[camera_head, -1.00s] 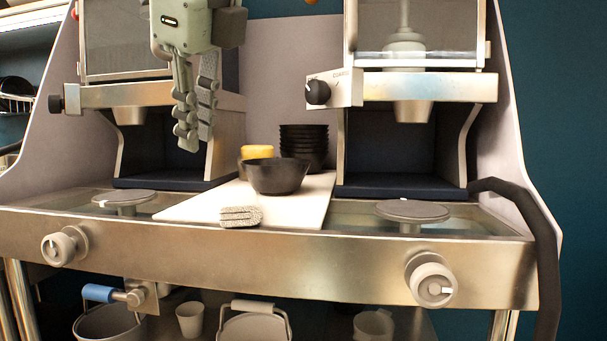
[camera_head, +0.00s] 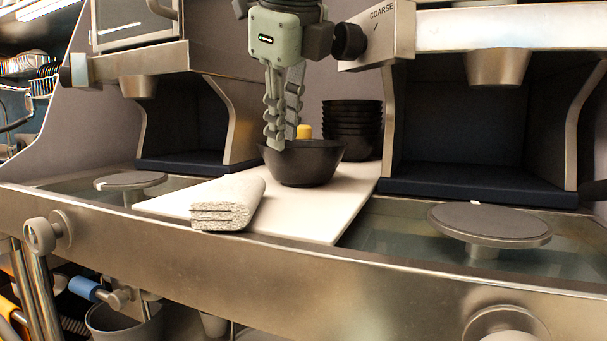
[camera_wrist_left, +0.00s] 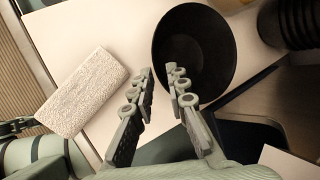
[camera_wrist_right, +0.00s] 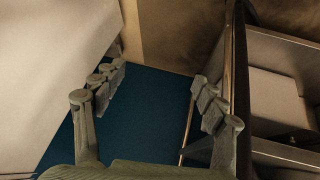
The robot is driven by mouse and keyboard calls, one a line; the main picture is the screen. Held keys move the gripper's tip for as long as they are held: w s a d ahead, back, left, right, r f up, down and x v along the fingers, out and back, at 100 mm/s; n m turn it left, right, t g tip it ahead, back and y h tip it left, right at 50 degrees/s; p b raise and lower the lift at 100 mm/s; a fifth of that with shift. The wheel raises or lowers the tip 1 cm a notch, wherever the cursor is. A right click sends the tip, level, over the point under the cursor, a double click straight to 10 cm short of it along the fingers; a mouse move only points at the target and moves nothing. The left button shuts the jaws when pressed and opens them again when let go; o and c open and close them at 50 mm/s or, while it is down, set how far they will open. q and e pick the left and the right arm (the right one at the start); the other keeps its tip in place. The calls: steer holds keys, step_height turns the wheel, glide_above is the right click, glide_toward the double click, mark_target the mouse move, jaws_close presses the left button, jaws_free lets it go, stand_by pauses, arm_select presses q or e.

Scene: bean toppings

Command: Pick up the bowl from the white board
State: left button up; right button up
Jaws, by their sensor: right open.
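The black bowl (camera_head: 306,165) sits upright on the white board (camera_head: 310,215). My left gripper (camera_head: 276,140) points down at the bowl's left rim. In the left wrist view, the bowl (camera_wrist_left: 195,50) lies just beyond the fingertips, and the left gripper (camera_wrist_left: 160,75) is open with a narrow gap. I cannot tell whether the fingers touch the rim. My right gripper (camera_wrist_right: 158,80) is open and empty in the right wrist view, away from the board; it does not show in the head view.
A folded grey cloth (camera_head: 228,203) lies on the board left of the bowl. A stack of black bowls (camera_head: 352,128) and a yellow object (camera_head: 304,131) stand behind it. Metal machines flank the board, with round platforms (camera_head: 490,222) on both sides. The board's front right part is clear.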

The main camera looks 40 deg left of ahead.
mark_target(281, 181)
arm_select(q)
steer(key=shift+x, duration=0.85)
steer(key=x, duration=0.2)
steer(key=b+x, duration=0.1)
steer(key=x, duration=0.1)
steer(key=shift+f, duration=0.45)
steer(key=shift+w+f, duration=0.1)
steer(key=shift+f, duration=0.05)
arm_select(e)
steer(key=w+a+r+t+y, duration=0.2)
steer(key=w+a+r+t, duration=0.1)
steer(key=w+a+r, duration=0.1)
steer(key=shift+w+a+n+t, duration=0.4)
steer(key=shift+w+a, duration=0.35)
steer(key=shift+w, duration=0.2)
arm_select(q)
steer(key=shift+c, duration=0.2)
jaws_close()
